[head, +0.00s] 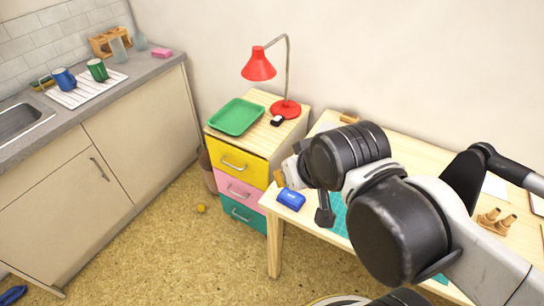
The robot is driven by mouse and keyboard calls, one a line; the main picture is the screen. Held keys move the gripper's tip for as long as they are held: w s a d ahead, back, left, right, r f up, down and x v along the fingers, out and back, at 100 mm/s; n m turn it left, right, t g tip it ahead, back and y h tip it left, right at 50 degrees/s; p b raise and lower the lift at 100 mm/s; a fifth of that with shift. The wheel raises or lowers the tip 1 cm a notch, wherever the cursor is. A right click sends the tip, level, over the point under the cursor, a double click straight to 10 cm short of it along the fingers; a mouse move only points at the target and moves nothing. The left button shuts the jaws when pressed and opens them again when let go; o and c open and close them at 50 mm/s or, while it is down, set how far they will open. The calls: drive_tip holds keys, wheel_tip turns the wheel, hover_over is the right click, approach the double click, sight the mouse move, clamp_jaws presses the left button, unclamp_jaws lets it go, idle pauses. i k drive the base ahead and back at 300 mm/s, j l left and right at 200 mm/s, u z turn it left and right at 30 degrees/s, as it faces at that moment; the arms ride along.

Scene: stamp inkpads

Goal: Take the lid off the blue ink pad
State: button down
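The blue ink pad (291,198) is a small blue case with a pale mark on top. It lies near the left front corner of the wooden table. At this size I cannot tell its lid from its base. My arm comes in from the right, and its wrist is above the table, just right of the ink pad. A dark finger-like part, seemingly of my gripper (325,214), points down to the right of the ink pad and looks apart from it. The rest of the gripper is hidden behind my wrist, so its opening does not show.
A teal mat (339,222) lies on the table (273,204), partly behind my arm. Wooden stamps (492,220) stand at the right. Left of the table is a drawer unit (240,163) with a green tray (236,117) and a red lamp (259,66).

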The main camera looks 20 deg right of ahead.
sight(294, 199)
drive_tip(key=j+z, duration=0.1)
drive_tip(key=z, duration=0.3)
drive_tip(key=k+z, duration=0.1)
drive_tip(key=z, duration=0.3)
drive_tip(key=k+j+z, duration=0.1)
drive_tip(key=z, duration=0.3)
drive_tip(key=k+z, duration=0.1)
drive_tip(key=z, duration=0.3)
